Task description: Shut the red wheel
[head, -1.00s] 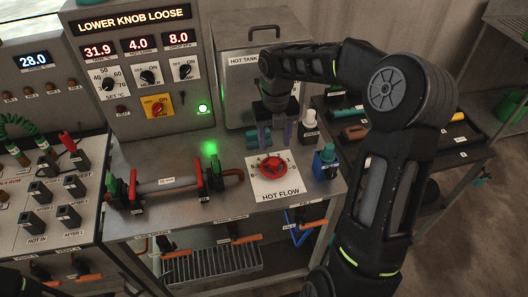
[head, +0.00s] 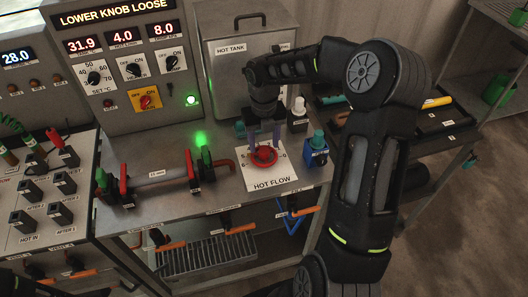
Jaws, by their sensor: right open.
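The red wheel (head: 264,156) sits on a white plate labelled HOT FLOW (head: 270,180) on the grey bench top. My right gripper (head: 263,145) points down over the wheel, its fingers apart on either side of the wheel's upper part. The fingers are open; whether they touch the wheel I cannot tell. The far part of the wheel is partly hidden by the gripper. My left gripper does not show.
A blue bottle-like block with a teal cap (head: 317,149) stands right of the plate. A pipe section (head: 157,177) with red and green clamps lies to the left. The control panel (head: 128,65) and hot tank (head: 222,58) stand behind.

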